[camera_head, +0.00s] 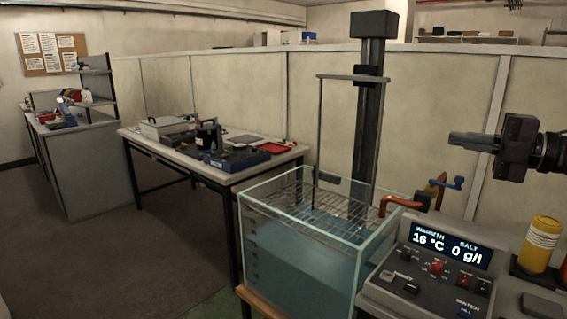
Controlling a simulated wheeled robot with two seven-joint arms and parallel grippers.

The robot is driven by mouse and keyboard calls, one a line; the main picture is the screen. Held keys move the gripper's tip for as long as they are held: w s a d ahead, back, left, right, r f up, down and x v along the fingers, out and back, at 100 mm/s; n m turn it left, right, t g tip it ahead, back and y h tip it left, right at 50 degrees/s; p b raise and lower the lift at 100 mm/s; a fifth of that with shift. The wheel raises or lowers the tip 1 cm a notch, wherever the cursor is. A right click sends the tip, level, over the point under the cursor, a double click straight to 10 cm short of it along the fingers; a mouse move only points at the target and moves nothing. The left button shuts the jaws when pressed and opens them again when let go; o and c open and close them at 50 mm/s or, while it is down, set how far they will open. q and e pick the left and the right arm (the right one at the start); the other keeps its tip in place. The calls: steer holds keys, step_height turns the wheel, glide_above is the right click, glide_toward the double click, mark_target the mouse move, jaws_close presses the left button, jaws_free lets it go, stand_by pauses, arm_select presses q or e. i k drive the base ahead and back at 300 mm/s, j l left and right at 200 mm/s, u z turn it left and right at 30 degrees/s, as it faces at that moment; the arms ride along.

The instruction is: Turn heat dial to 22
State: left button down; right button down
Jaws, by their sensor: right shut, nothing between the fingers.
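The control box (415,299) stands at the lower right. Its display (444,246) reads warmth 16 °C and salt 0 g/l. Below the display is a row of small controls, including a red knob (437,268) and another reddish one (464,281). Their labels are too small to read, so I cannot tell for sure which is the heat dial. My right gripper (455,139) is in the air above and behind the box, pointing left. It is shut and empty, and touches nothing. My left gripper is out of view.
A glass tank (300,275) with water and a wire rack stands left of the box, under a dark column (371,130). Orange pipe (400,202) and a blue-handled valve (446,183) stand behind the box. A yellow bottle (539,245) is at right.

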mark_target(437, 267)
steer(key=k+j, duration=0.7)
steer(key=j, duration=0.25)
